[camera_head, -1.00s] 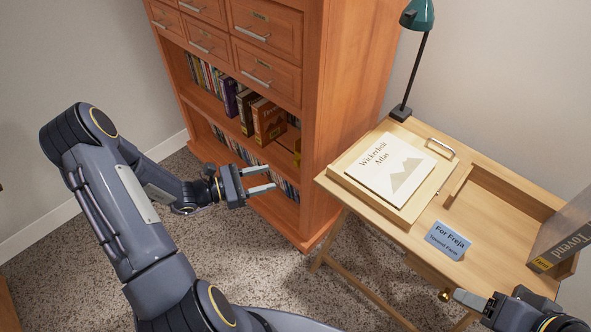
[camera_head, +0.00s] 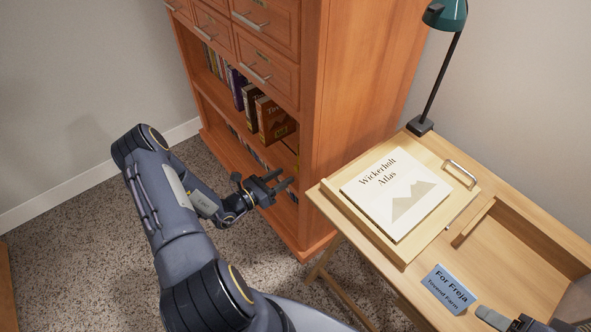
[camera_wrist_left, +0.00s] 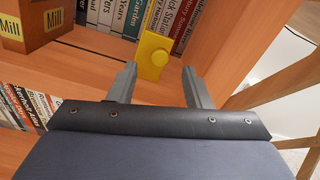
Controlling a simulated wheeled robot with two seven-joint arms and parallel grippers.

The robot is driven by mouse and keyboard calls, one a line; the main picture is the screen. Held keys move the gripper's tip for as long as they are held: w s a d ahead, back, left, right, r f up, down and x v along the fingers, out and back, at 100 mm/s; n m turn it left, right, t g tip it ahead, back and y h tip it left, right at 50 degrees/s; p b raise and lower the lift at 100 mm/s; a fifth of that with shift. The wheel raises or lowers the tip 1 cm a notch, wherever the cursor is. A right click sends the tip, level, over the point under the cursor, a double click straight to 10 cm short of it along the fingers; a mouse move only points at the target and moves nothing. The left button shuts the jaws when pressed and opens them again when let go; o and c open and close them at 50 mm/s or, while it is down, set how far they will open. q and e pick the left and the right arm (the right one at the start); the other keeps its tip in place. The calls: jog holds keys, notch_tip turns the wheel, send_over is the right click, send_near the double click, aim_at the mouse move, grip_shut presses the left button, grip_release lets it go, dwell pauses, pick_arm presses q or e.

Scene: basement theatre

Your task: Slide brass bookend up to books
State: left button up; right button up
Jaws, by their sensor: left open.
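The brass bookend (camera_wrist_left: 153,54) is a yellow upright plate with a round knob, in the left wrist view. It stands on the shelf in front of a row of thin books (camera_wrist_left: 118,18). The thick brown books (camera_head: 272,121) stand on the same shelf; one shows at the left of the wrist view (camera_wrist_left: 32,22), with a gap between it and the bookend. My left gripper (camera_head: 285,182) is open and empty at the bookcase front; its fingertips (camera_wrist_left: 158,78) point at the bookend, just short of it. My right gripper (camera_head: 496,319) shows only partly at the bottom edge.
The orange wooden bookcase (camera_head: 362,100) has a side panel just right of my left gripper. A lower shelf holds more books (camera_wrist_left: 22,105). A desk (camera_head: 500,262) with an atlas (camera_head: 396,192), a lamp (camera_head: 420,124) and a blue card (camera_head: 448,289) stands at the right. Carpet lies open at the left.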

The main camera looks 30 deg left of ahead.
aim_at(295, 169)
pick_arm(q)
jog(key=x, duration=0.5)
grip_shut()
